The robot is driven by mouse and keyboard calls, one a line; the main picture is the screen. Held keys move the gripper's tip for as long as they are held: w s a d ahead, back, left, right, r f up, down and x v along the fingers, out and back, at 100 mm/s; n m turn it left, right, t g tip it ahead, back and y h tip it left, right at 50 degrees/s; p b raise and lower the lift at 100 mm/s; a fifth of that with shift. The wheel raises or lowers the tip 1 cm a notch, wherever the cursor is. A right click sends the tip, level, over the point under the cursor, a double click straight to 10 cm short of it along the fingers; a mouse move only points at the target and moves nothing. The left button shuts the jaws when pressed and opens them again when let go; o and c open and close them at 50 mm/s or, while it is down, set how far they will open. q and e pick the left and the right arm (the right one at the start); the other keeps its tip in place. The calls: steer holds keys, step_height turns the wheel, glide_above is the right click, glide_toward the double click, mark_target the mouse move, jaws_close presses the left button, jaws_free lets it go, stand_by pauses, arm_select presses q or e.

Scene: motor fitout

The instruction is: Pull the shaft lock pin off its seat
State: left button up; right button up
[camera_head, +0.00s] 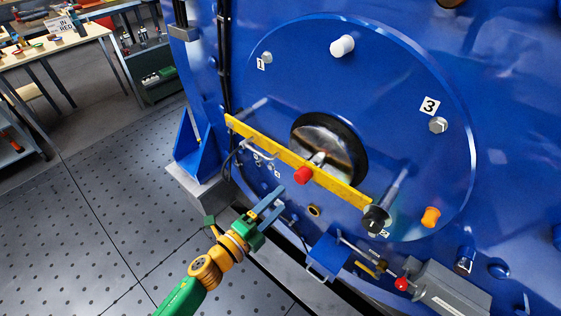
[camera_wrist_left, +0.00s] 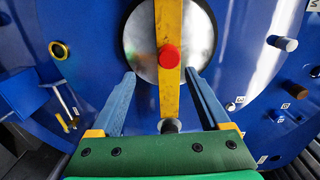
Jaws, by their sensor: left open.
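A red knob (camera_head: 302,174), which looks like the head of the shaft lock pin, sits on a yellow bar (camera_head: 267,145) crossing the round shaft opening (camera_head: 335,140). The red knob (camera_wrist_left: 168,56) also shows in the left wrist view, on the yellow bar (camera_wrist_left: 170,98). My left gripper (camera_head: 281,198) is open, below and left of the red knob in the head view. In the wrist view its blue fingers reach forward on either side of the bar, with nothing held. A dark round end (camera_wrist_left: 170,126) shows between them. My right gripper is not in view.
The blue disc (camera_head: 400,90) carries a white plug (camera_head: 342,46), a hex bolt (camera_head: 438,125), an orange plug (camera_head: 430,217) and a black knob (camera_head: 377,218). A blue bracket (camera_head: 328,257) and grey box (camera_head: 447,288) stand low. The floor (camera_head: 90,230) at left is clear.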

mark_target(299, 179)
arm_select(q)
steer(key=shift+s+r+m, duration=0.1)
steer(key=shift+r+m, duration=0.3)
steer(key=shift+r, duration=0.3)
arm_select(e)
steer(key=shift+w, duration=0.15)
arm_select(q)
steer(key=b+x, duration=0.3)
steer(key=x, duration=0.6)
steer(key=shift+d+r, duration=0.1)
steer(key=shift+r, duration=0.05)
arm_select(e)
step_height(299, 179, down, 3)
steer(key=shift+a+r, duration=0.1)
arm_select(q)
jaws_close()
steer(key=shift+s, duration=0.15)
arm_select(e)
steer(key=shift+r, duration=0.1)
